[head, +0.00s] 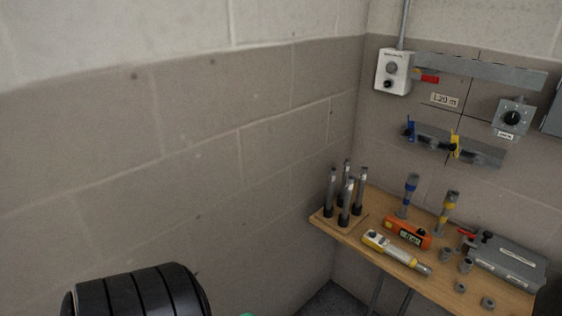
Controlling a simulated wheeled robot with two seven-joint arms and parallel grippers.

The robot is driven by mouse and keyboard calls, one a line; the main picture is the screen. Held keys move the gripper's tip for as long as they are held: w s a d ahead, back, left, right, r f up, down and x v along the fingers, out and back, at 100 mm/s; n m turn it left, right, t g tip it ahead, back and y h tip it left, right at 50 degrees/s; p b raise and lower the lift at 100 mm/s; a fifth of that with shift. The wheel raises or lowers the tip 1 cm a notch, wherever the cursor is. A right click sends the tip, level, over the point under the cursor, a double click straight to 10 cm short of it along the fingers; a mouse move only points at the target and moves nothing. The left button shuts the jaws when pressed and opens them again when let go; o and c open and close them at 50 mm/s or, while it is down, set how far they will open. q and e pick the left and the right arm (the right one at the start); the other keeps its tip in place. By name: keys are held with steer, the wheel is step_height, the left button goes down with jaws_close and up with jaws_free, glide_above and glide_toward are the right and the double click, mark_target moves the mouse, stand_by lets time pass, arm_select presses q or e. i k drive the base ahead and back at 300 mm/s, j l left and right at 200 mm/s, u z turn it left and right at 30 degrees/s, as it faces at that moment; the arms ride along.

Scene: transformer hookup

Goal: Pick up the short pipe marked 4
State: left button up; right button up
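Several short grey pipes (346,198) stand upright at the left end of a wooden shelf (413,262). They have dark lower ends and rise from a small wooden base (326,218). Their marks are too small to read, so I cannot tell which one is marked 4. Neither of my grippers is in view.
A white switch box (393,72) hangs above. Block walls meet behind.

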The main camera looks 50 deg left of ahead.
mark_target(347, 162)
steer(key=u, duration=1.25)
steer(key=i+z, duration=0.1)
steer(key=i+l, duration=0.05)
steer(key=i, duration=0.05)
